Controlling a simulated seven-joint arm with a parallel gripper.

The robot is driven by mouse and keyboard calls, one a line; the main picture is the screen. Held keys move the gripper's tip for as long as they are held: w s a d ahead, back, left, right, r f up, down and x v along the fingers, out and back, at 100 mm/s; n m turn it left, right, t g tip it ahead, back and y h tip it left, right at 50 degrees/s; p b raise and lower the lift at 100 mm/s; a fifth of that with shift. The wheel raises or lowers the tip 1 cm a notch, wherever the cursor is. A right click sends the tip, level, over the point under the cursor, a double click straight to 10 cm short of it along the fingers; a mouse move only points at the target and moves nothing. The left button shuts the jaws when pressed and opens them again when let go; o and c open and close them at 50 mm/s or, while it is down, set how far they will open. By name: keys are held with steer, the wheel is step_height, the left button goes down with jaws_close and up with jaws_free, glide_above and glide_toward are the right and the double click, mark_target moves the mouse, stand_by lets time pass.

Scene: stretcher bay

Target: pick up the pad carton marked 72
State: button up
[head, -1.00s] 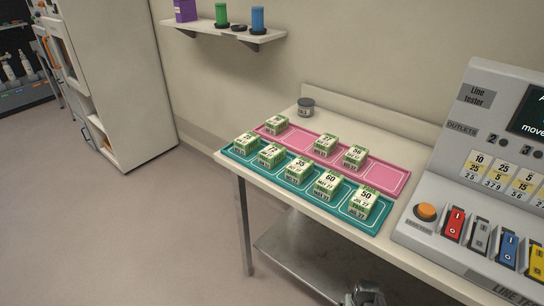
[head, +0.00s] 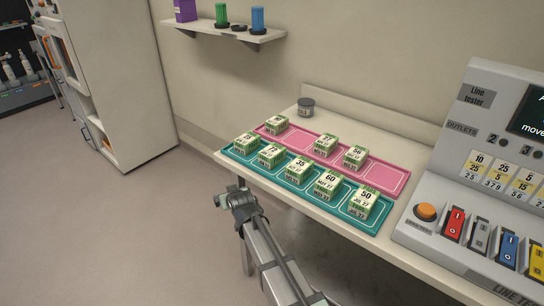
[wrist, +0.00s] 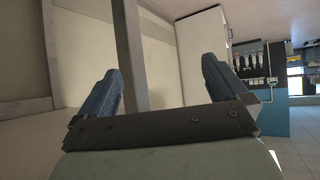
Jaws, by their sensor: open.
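The pad carton that appears to be marked 72 (head: 271,155) is a small green and white box. It stands in the teal tray (head: 309,195) in the head view, second from the left, between a carton on its left and the one marked 35 (head: 298,169). Its print is small and hard to read. My gripper (head: 237,192) is in front of the table's left front edge, below and left of that carton and apart from it. In the wrist view its two fingers (wrist: 158,88) are spread and empty. No carton shows in the wrist view.
Cartons marked 60 (head: 327,186) and 50 (head: 363,204) stand farther right in the teal tray. A pink tray (head: 385,178) behind holds three cartons. A dark-lidded jar (head: 306,108) stands at the back. A line tester (head: 480,150) fills the right side.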

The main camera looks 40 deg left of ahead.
steer(key=s+a+r+n+y, duration=0.1)
steer(key=s+a+r+y, duration=0.1)
steer(key=s+a+r, duration=0.55)
step_height(320, 180, up, 19)
steer(key=n+g+h, duration=0.4)
steer(key=g+h, duration=0.1)
steer(key=h, duration=0.2)
glide_above(273, 151)
steer(key=d, duration=0.4)
steer(key=x, duration=1.3)
steer(key=shift+w+d+f, duration=0.15)
steer(key=shift+d+f, duration=0.1)
steer(key=shift+f, duration=0.15)
steer(key=c, duration=0.8)
